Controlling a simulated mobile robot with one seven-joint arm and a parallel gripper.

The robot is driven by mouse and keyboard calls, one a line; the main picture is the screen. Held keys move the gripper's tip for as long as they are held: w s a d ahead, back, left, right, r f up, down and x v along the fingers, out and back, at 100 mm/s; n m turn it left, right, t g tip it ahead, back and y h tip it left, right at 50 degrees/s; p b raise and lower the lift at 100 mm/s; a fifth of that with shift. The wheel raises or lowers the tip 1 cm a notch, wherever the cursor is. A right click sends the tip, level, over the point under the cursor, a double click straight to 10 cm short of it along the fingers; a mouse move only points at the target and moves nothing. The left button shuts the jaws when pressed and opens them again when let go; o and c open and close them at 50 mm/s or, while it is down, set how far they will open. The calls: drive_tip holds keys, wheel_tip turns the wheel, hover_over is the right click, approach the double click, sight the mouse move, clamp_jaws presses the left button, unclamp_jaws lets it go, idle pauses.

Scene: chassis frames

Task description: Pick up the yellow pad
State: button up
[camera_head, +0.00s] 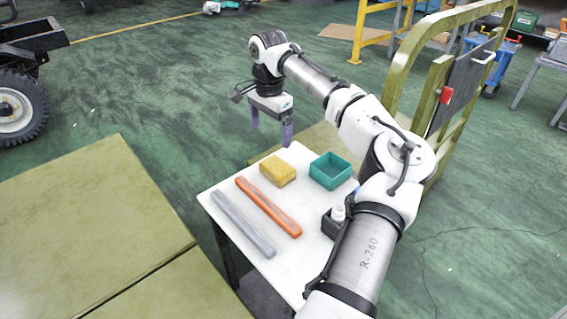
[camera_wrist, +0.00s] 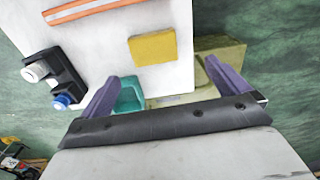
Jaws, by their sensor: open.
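The yellow pad (camera_head: 278,171) lies flat on the white table (camera_head: 222,190), between an orange bar and a teal box. In the wrist view the yellow pad (camera_wrist: 153,47) lies beyond the fingertips, on bare table top. My gripper (camera_head: 271,134) hangs above the table's far edge, fingers pointing down, higher than the pad and apart from it. Its two purple fingers are spread with nothing between them. In the wrist view my gripper (camera_wrist: 162,80) also shows open and empty.
A teal open box (camera_head: 330,170) stands right of the pad. An orange bar (camera_head: 268,206) and a grey bar (camera_head: 243,222) lie to its left. A black holder with a white-capped item (camera_head: 338,213) stands nearer, beside my arm. Olive panels (camera_head: 95,225) lie left of the table.

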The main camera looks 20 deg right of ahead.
drive_tip(key=d+f, duration=0.1)
drive_tip(key=d, duration=0.1)
hover_over(277, 165)
wheel_tip(277, 165, down, 6)
drive_tip(key=shift+s+f, duration=0.1)
drive_tip(key=shift+f+p, duration=0.4)
drive_tip(key=shift+f, duration=2.75)
drive_tip(key=c, duration=0.7)
drive_tip(key=shift+r, duration=0.1)
wheel_tip(277, 165, up, 20)
drive_tip(key=shift+b, duration=0.3)
